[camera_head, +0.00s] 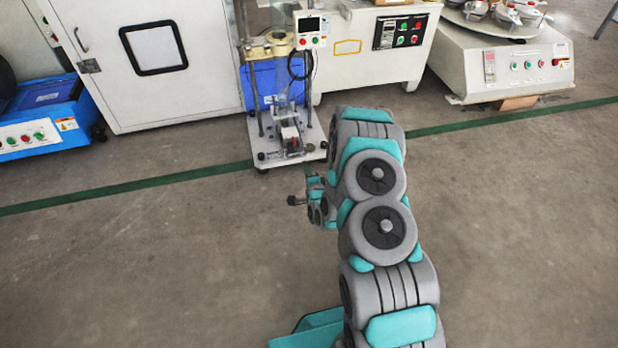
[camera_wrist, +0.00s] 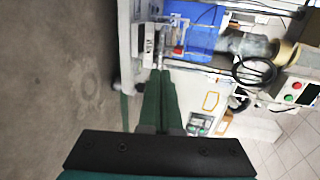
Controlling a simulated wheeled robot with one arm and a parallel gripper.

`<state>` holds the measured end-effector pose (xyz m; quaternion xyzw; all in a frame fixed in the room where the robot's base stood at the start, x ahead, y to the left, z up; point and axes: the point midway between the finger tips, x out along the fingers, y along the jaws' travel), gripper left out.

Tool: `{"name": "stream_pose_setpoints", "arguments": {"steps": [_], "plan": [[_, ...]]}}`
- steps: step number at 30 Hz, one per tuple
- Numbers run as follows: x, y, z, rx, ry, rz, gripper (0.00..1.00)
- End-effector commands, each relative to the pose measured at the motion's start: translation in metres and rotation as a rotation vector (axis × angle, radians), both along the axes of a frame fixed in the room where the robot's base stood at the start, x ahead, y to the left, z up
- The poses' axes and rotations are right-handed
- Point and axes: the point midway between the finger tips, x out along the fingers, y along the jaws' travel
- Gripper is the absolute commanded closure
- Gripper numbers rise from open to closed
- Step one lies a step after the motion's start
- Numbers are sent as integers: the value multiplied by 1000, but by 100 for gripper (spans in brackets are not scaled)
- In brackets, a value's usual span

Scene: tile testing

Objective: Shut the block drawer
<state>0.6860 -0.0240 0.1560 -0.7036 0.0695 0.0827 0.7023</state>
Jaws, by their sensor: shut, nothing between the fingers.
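The tile testing machine (camera_head: 254,100) stands beyond the green floor line in the head view. Its block drawer (camera_head: 291,139) is a small pale block with a red part, low at the machine's front. In the wrist view the picture is turned sideways, and the drawer (camera_wrist: 149,42) is near the top, beyond the fingertips. How far it is pulled out is hard to tell. My gripper (camera_wrist: 160,75) is shut and empty, its green fingers pointing toward the drawer. I cannot tell whether they touch.
A white cabinet (camera_head: 112,75) stands left of the machine and a white control box (camera_head: 385,55) right of it. A round-topped machine (camera_head: 500,65) is farther right. A blue unit (camera_head: 45,120) stands at far left. The floor (camera_head: 150,260) in front is clear.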

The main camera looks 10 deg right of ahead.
Motion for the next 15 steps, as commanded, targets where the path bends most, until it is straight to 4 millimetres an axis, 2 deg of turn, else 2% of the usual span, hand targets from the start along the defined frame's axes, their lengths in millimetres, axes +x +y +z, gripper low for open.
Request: {"name": "stream_pose_setpoints", "arguments": {"steps": [6,15], "plan": [[31,1,-7,-1,-2,1,100],[47,1,-11,0,1,1,100]]}}
